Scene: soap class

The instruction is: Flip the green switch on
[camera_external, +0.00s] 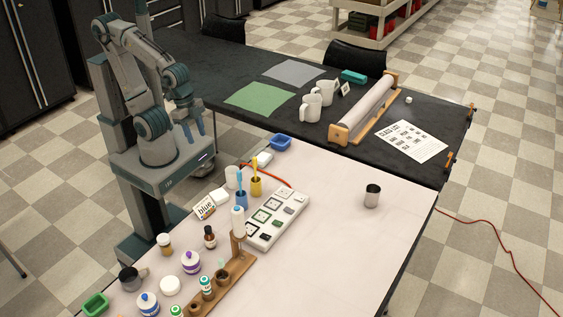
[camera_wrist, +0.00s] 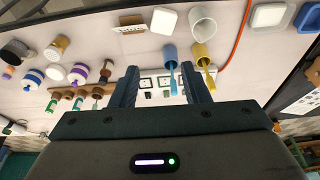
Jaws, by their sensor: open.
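A long white switch panel (camera_external: 275,222) lies on the pale table, carrying several square plates and dark rockers. The panel also shows in the wrist view (camera_wrist: 155,84), partly hidden between and behind my fingers. My gripper (camera_external: 196,138) hangs fingers down near my base, left of and well apart from the panel. Its two fingers (camera_wrist: 160,68) are apart with nothing held between them.
Blue and yellow cups with brushes (camera_external: 256,186) stand just behind the panel. A wooden stand (camera_external: 237,257) with a white-and-blue tube is at its front left. Bottles and jars (camera_external: 190,262) crowd the left.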

